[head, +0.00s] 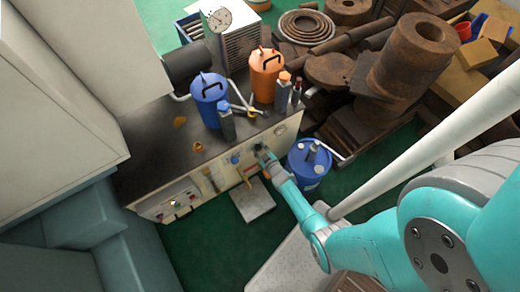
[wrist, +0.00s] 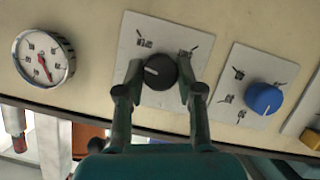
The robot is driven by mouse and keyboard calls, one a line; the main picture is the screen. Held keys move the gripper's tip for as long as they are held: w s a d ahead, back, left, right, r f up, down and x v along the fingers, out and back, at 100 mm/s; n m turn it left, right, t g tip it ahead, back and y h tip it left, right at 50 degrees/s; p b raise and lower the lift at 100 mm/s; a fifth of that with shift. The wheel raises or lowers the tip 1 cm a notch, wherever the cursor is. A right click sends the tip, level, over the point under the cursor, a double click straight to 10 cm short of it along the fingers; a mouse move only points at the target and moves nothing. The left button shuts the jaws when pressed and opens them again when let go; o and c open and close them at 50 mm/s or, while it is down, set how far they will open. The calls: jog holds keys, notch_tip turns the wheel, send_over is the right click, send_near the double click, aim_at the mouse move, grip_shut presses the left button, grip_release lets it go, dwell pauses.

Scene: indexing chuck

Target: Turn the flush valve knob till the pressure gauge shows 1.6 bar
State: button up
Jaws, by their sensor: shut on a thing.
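The black round knob (wrist: 159,70) with a pale pointer line sits on a white label plate in the wrist view; I take it as the flush valve knob. My gripper (wrist: 159,79) has one finger on each side of it and is shut on it. The pointer line points left in the picture. The pressure gauge (wrist: 43,57) is left of the knob, with a white face and a red needle pointing down and slightly right. Its numbers are too blurred to read. In the head view my gripper (head: 262,153) is at the cabinet front and hides the knob.
A blue knob (wrist: 263,98) is right of the black knob, and a yellow knob (wrist: 311,138) is at the right edge. A blue drum (head: 309,165) stands close to my arm. Cans and bottles crowd the cabinet top (head: 150,150). Green floor lies in front.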

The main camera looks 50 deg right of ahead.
jog(key=shift+w+a+n+h, duration=0.1)
jog(key=shift+a+n+h, duration=0.05)
jog(key=shift+n+h, duration=1.15)
jog(key=shift+a+f+n+h, duration=0.15)
jog(key=shift+n+h, duration=0.65)
jog(key=shift+n, duration=1.1)
jog(key=o, duration=1.2)
jog(key=shift+c, duration=0.2)
jog(key=v, duration=1.2)
